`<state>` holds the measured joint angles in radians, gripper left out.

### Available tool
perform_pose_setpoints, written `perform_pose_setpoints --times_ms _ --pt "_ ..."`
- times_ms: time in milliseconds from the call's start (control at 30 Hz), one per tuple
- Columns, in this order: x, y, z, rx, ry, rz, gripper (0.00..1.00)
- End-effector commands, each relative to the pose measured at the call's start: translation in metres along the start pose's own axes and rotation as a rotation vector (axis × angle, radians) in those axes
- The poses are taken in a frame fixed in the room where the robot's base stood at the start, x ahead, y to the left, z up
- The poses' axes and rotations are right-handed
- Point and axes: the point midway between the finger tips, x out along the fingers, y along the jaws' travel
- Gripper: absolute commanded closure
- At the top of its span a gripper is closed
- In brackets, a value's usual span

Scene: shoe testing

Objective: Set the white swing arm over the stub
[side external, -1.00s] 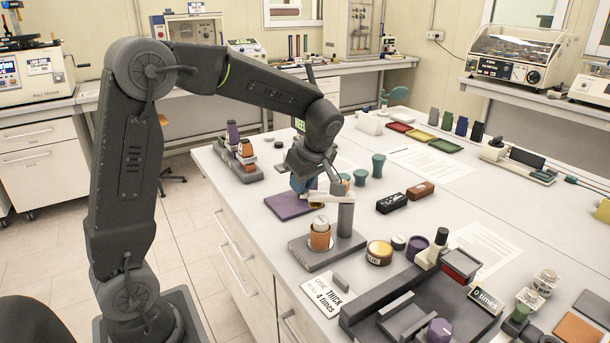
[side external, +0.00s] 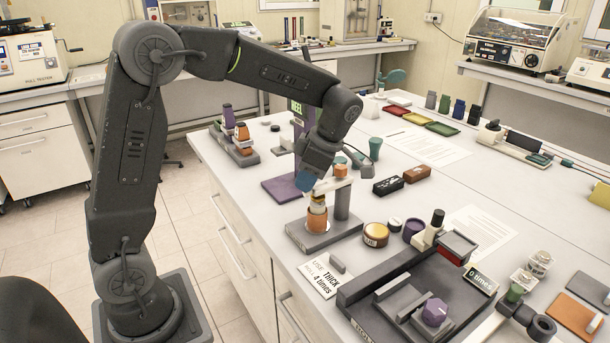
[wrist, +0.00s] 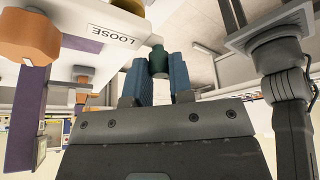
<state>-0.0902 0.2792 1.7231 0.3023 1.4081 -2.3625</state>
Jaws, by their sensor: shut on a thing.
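The white swing arm (side external: 338,185) reaches left from its grey post (side external: 342,205), with an orange knob (side external: 340,171) on top at the post end. The wrist view shows it with a LOOSE label (wrist: 111,36) and the orange knob (wrist: 29,40). My gripper (side external: 309,183) is at the arm's free end. Its blue fingers are shut on a dark green knob (wrist: 158,62). The orange stub (side external: 317,222) stands on a grey base (side external: 340,232), directly below the fingers in the side view. Whether arm and stub touch is hard to tell.
A purple stand (side external: 284,188) with a REEL display is behind. A black block (side external: 387,186), a yellow-topped tin (side external: 375,236) and a purple jar (side external: 413,229) are to the right. A LOOSE or THICK-type card (side external: 324,276) and a dark grey rig (side external: 400,290) lie in front.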

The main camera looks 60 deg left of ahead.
Motion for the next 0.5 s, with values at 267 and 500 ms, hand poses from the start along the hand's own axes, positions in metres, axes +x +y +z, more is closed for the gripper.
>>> perform_pose_setpoints --times_ms 267,500 --pt "0.0004 -0.0020 0.0018 -0.008 -0.001 -0.009 1.00" --pt "0.0003 -0.0024 0.0022 -0.006 -0.002 -0.009 0.73"
